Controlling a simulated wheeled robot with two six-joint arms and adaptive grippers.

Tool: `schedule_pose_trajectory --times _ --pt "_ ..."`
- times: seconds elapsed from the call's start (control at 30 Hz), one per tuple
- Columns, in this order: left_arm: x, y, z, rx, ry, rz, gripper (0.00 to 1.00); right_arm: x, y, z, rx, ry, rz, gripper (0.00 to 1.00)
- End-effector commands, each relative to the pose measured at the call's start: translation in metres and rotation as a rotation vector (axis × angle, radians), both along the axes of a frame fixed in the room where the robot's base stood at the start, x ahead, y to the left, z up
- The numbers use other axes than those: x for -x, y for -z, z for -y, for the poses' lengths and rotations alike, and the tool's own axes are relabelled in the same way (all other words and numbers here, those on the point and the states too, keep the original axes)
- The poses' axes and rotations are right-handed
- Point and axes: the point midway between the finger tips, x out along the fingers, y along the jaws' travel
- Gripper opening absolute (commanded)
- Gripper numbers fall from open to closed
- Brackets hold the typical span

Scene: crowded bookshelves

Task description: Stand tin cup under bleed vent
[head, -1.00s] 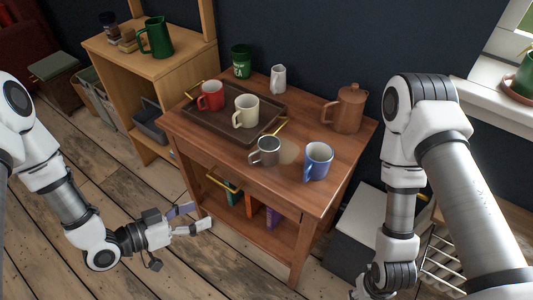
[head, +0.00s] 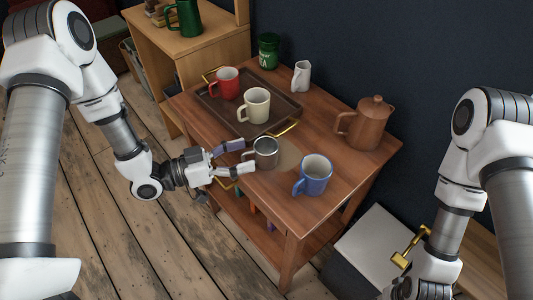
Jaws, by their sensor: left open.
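The tin cup (head: 266,151), a grey metal mug, stands upright near the front edge of the wooden cart, its handle at the left. My left gripper (head: 238,158) is open at the cart's front edge, its two fingers apart and pointing at the cup's handle side. The fingertips are very close to the handle; I cannot tell if they touch it. My right arm is at the right; its fingers are not in view. A brass fitting (head: 408,249) shows beside that arm; I cannot tell whether it is the bleed vent.
A blue mug (head: 314,176) stands just right of the tin cup. Behind are a dark tray (head: 223,118) with a red mug (head: 225,83) and a cream mug (head: 255,105). A brown pot (head: 369,124), white jug (head: 301,75) and green tin (head: 269,51) stand farther back.

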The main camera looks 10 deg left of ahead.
Motion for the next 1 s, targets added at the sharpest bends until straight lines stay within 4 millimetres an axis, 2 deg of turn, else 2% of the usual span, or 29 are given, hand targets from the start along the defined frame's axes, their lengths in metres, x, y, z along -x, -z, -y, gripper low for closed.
schedule_pose_trajectory --times 0.23,0.5,0.53,0.6,0.67,0.73,0.77,1.0 --pt "-0.019 -0.004 0.035 -0.003 0.003 0.002 0.72 0.0 0.002 0.0 0.0 0.0 0.0 0.4" --pt "-0.022 -0.004 0.039 0.0 -0.001 0.0 0.72 0.0 0.002 0.0 0.0 0.0 0.0 0.4" --pt "-0.022 -0.004 0.039 0.0 -0.001 0.0 0.65 0.0 0.002 0.0 0.0 0.0 0.0 0.4" --pt "-0.022 -0.004 0.039 0.0 -0.001 0.0 0.4 0.0 0.002 0.0 0.0 0.0 0.0 0.4" --pt "-0.022 -0.004 0.039 0.0 -0.001 0.0 0.21 0.0 0.002 0.0 0.0 0.0 0.0 0.4" --pt "-0.022 -0.004 0.039 0.0 -0.001 0.0 0.21 0.0 0.002 0.0 0.0 0.0 0.0 0.4" --pt "-0.022 -0.004 0.039 0.0 -0.001 0.0 0.15 0.0 0.002 0.0 0.0 0.0 0.0 0.4" --pt "-0.022 -0.006 0.039 0.0 -0.001 0.0 0.15 0.0 0.001 0.0 0.0 0.0 0.0 0.4"
